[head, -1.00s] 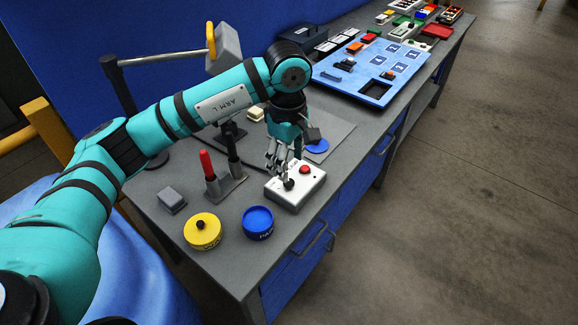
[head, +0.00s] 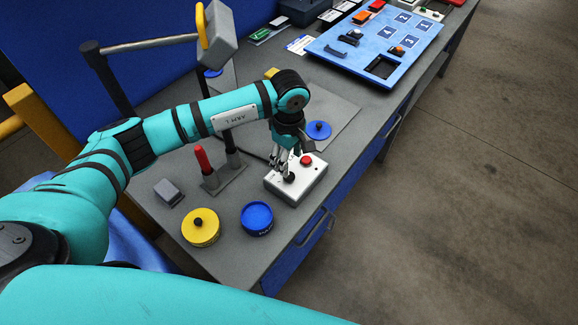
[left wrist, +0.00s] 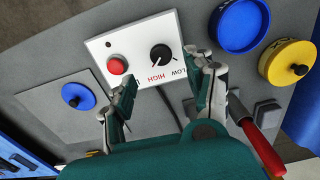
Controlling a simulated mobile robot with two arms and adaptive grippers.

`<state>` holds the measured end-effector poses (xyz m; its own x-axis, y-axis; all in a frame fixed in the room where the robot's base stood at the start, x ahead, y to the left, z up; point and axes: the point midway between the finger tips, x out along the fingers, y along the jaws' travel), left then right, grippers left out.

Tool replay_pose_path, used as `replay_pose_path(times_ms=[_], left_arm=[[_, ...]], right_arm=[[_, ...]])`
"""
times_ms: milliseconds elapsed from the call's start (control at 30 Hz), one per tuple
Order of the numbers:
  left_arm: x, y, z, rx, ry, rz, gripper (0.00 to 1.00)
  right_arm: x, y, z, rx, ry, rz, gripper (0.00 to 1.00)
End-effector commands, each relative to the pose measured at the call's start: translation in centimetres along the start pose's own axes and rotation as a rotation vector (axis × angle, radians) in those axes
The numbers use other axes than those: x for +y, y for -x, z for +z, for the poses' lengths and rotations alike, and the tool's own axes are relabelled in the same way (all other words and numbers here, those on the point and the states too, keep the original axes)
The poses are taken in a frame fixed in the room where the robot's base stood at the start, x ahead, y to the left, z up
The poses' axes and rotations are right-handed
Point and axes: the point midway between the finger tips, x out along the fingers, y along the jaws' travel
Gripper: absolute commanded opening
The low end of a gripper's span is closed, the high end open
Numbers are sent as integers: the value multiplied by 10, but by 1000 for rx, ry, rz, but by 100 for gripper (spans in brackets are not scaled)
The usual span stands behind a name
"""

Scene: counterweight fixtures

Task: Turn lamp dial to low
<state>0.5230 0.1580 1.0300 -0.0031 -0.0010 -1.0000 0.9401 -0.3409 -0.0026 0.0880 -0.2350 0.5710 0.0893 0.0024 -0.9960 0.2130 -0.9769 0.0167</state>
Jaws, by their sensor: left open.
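The lamp dial is a black round knob (head: 289,178) on a white control box (head: 312,181) near the bench's front edge. In the left wrist view the dial (left wrist: 161,55) stands beside a red button (left wrist: 117,64), with the words LOW and HIGH printed around it. A pale pointer mark shows on the knob; its exact direction is hard to tell. My left gripper (head: 282,163) is over the box, close to the dial. In the left wrist view its open fingers (left wrist: 164,78) are apart on either side of the dial, with nothing between them. My right gripper is out of view.
A blue round container (head: 257,218) and a yellow round lidded one (head: 201,228) stand left of the box. A stand with a red handle (head: 203,160) and a grey block (head: 168,193) are farther left. A blue board (head: 340,62) lies behind.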

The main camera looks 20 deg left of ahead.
Motion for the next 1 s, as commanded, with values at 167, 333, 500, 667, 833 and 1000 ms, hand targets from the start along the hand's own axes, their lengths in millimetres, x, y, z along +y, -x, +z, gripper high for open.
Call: replay_pose_path(times_ms=[167,333,500,667,833,1000], left_arm=[[-2,-34,1,-1,1,-5,55],[0,-56,1,-1,0,-3,55],[-1,-66,1,0,-1,-1,55],[0,-67,0,0,-2,0,55],[0,-66,0,0,-1,0,44],[0,-66,0,0,-1,0,22]], right_arm=[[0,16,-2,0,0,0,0],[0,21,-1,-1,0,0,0],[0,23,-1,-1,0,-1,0],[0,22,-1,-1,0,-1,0],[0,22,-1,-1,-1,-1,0],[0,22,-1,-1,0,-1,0]])
